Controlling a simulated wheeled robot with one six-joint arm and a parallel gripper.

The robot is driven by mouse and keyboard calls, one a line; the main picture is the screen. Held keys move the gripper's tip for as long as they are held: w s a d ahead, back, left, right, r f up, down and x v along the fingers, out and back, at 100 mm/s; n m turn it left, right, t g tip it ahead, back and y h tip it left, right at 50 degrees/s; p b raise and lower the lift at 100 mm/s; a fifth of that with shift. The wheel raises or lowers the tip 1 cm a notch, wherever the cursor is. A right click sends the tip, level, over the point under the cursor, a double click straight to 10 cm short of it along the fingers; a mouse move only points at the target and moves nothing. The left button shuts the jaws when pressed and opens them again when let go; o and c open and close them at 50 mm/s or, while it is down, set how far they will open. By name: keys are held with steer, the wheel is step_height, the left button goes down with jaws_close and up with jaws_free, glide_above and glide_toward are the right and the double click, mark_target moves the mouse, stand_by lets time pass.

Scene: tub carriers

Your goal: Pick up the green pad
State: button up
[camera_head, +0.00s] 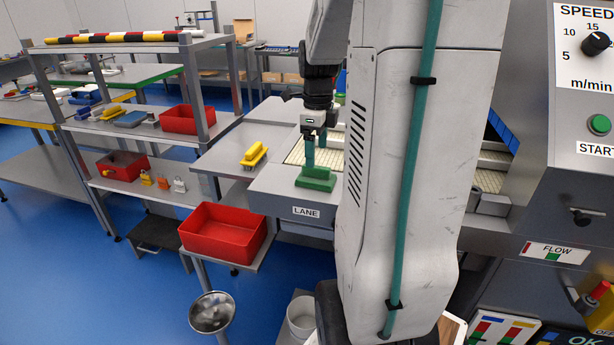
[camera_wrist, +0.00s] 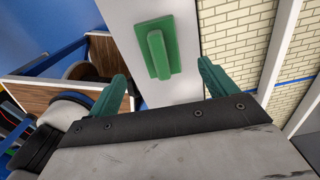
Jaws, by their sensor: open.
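The green pad (camera_head: 316,179) lies on the grey end plate of the lane, behind the LANE label. It is a flat green block with a raised handle on top. In the wrist view the green pad (camera_wrist: 168,58) lies flat on the pale plate, ahead of my fingertips and roughly centred between them. My gripper (camera_head: 314,150) points down over the pad in the head view. Its two green fingers are spread apart with nothing between them, and the wrist view shows my gripper (camera_wrist: 162,76) open too. My arm hides part of the lane.
A yellow-handled block (camera_head: 254,154) sits on the grey side table left of the pad. A red bin (camera_head: 223,232) stands lower at the front left. A tan slatted belt (camera_wrist: 238,40) runs right of the pad. A wooden-sided box (camera_wrist: 60,85) lies left of the plate.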

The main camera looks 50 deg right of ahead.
mark_target(316, 167)
step_height(316, 167, down, 7)
steer(key=shift+f, duration=0.1)
steer(key=c, duration=1.1)
